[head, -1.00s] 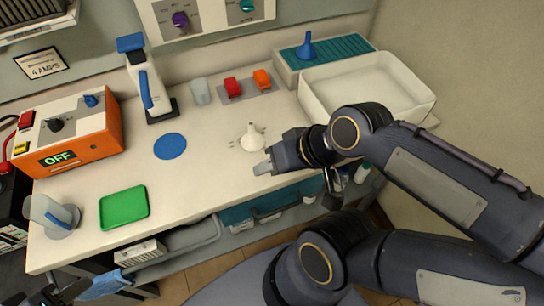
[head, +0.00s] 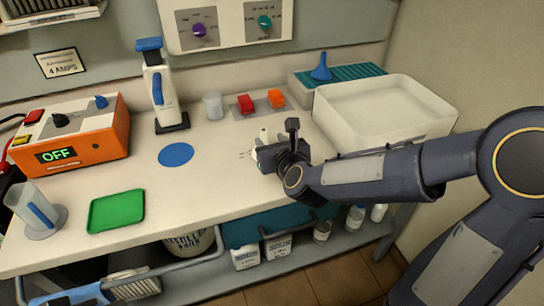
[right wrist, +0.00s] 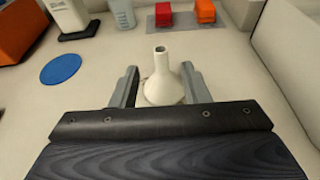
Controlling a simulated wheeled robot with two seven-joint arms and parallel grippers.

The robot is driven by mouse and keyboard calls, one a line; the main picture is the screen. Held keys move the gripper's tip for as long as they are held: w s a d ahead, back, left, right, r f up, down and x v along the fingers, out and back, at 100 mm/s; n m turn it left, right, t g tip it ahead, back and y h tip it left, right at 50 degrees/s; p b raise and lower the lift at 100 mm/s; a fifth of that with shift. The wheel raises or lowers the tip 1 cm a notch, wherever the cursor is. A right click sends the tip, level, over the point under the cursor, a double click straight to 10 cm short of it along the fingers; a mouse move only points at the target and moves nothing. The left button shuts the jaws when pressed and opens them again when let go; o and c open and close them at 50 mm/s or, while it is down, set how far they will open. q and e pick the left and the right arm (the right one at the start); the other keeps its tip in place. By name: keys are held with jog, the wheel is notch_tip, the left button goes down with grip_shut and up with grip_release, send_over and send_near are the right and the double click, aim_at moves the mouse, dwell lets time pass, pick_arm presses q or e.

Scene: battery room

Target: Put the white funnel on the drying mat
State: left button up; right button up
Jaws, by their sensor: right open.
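The white funnel (right wrist: 163,84) stands upright on the counter, wide end down, spout up. In the right wrist view it is between the two open fingers of my right gripper (right wrist: 160,76), with a gap on each side. In the head view my right gripper (head: 258,156) is low over the counter and mostly hides the funnel (head: 264,136); only its top shows. The teal ribbed drying mat (head: 359,72) lies at the back right, with a blue funnel (head: 321,68) standing on its left part. My left gripper is not in view.
A large white basin (head: 388,112) stands in front of the mat. Red (head: 245,104) and orange blocks (head: 276,98) sit on a grey plate behind the funnel, beside a clear cup (head: 213,106). A blue disc (head: 176,154) and green tray (head: 117,211) lie left.

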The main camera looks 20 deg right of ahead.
aim_at(265, 134)
jog(key=p+x, duration=0.1)
jog(key=x, duration=0.6)
jog(key=shift+d+f, duration=0.1)
jog(key=shift+f, duration=0.05)
grip_shut()
